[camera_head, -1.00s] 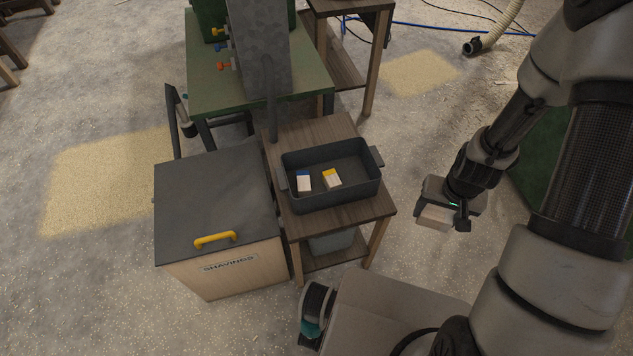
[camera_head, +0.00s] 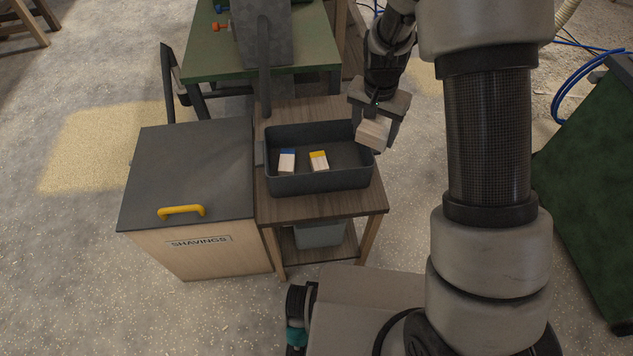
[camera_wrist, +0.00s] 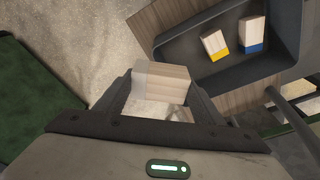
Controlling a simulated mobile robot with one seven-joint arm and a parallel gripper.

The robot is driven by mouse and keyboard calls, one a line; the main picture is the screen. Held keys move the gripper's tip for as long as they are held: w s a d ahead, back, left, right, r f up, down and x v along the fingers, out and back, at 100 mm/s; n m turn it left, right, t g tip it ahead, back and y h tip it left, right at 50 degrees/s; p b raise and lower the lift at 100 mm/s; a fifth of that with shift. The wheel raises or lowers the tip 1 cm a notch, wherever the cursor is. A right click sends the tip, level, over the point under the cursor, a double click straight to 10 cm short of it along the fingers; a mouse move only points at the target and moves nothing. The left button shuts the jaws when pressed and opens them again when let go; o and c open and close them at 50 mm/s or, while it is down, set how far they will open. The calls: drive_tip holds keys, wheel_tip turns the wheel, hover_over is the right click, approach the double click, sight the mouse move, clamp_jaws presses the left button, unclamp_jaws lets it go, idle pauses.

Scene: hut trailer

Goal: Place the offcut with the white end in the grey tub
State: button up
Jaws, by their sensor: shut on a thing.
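My gripper (camera_head: 376,128) is shut on a pale wooden offcut (camera_head: 373,133), held above the right end of the grey tub (camera_head: 318,182). In the wrist view the held offcut (camera_wrist: 165,84) sits between the fingers and has a whitish left end. The tub (camera_wrist: 181,47) shows at the upper right there, apart from the offcut. Inside the tub lie an offcut with a blue end (camera_head: 287,161) and one with a yellow end (camera_head: 319,161). The tub stands on a small wooden table (camera_head: 350,201).
A shavings bin (camera_head: 190,180) with a dark lid and yellow handle stands left of the table. A green machine stand (camera_head: 225,65) with a grey post is behind the tub. A light grey container (camera_head: 318,235) sits on the lower shelf. The tub's right half is clear.

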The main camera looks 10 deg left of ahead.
drive_tip(key=w+a+m+b, duration=0.1)
drive_tip(key=w+a+b, duration=0.15)
drive_tip(key=a, duration=0.25)
drive_tip(key=b, duration=0.4)
approach(348, 164)
drive_tip(key=shift+m, duration=0.3)
drive_tip(key=f, duration=0.2)
drive_tip(key=s+f, duration=0.1)
drive_tip(key=f, duration=0.2)
drive_tip(key=shift+s+d+f, duration=0.3)
drive_tip(key=shift+s+f, duration=0.05)
drive_tip(key=shift+b, duration=0.3)
drive_tip(key=o, duration=0.7)
drive_tip(key=shift+f, duration=0.1)
drive_tip(key=shift+o, duration=0.5)
